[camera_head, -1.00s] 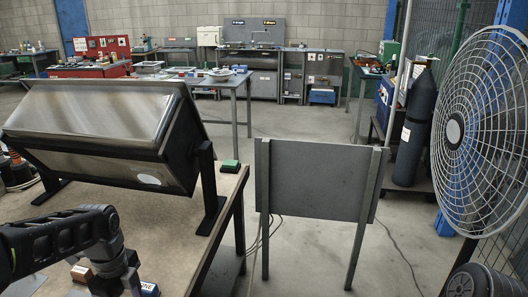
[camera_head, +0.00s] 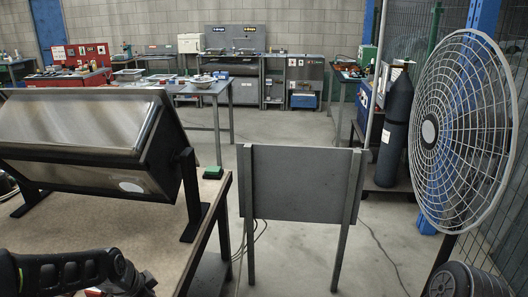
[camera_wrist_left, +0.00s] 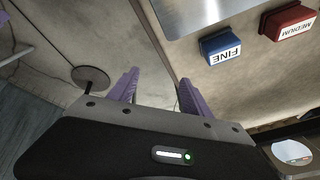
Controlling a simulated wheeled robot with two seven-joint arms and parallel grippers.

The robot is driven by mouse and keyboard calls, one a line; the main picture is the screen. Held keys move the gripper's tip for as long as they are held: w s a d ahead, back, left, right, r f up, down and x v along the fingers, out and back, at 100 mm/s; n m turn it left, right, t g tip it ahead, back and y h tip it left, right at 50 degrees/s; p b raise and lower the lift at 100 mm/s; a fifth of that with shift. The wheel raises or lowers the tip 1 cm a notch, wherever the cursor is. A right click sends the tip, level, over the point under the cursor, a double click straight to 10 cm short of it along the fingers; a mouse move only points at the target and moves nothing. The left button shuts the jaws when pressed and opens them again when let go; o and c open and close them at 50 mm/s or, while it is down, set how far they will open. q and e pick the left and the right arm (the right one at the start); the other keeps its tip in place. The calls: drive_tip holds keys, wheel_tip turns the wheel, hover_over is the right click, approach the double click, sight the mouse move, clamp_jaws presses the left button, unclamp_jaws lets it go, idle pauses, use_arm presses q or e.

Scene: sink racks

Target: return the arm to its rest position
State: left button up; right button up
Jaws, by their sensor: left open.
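My left arm (camera_head: 70,270) comes in at the lower left of the head view, over the near part of the workbench. Its gripper is cut off or hidden there. In the left wrist view my left gripper (camera_wrist_left: 155,92) has its two purple fingers apart with nothing between them. It hangs over the bench edge, apart from the blocks. A blue block marked FINE (camera_wrist_left: 222,46) and a red block marked MEDIUM (camera_wrist_left: 290,20) lie on the bench beyond the fingers. My right gripper is in neither view.
A large metal box on a black stand (camera_head: 75,125) fills the left of the workbench (camera_head: 165,250). A small green block (camera_head: 213,172) lies near its right corner. A grey panel on legs (camera_head: 300,185) stands right of the bench. A big fan (camera_head: 465,130) stands at far right.

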use_arm(q)
drive_tip(key=s+d+f+n+h, duration=0.1)
drive_tip(key=d+f+n, duration=0.5)
drive_tip(key=d+f, duration=0.3)
drive_tip(key=s+d+f+n+g+h, duration=0.1)
drive_tip(key=s+d+f+n+g, duration=0.1)
drive_tip(key=s+d+f, duration=0.4)
drive_tip(key=s+d+f+n+g+h, duration=0.1)
drive_tip(key=s+d+f, duration=0.6)
drive_tip(key=s, duration=0.9)
wheel_tip(320, 180, down, 4)
drive_tip(key=shift+r+n+g, duration=0.2)
drive_tip(key=shift+n+g, duration=0.2)
drive_tip(key=shift+n, duration=0.3)
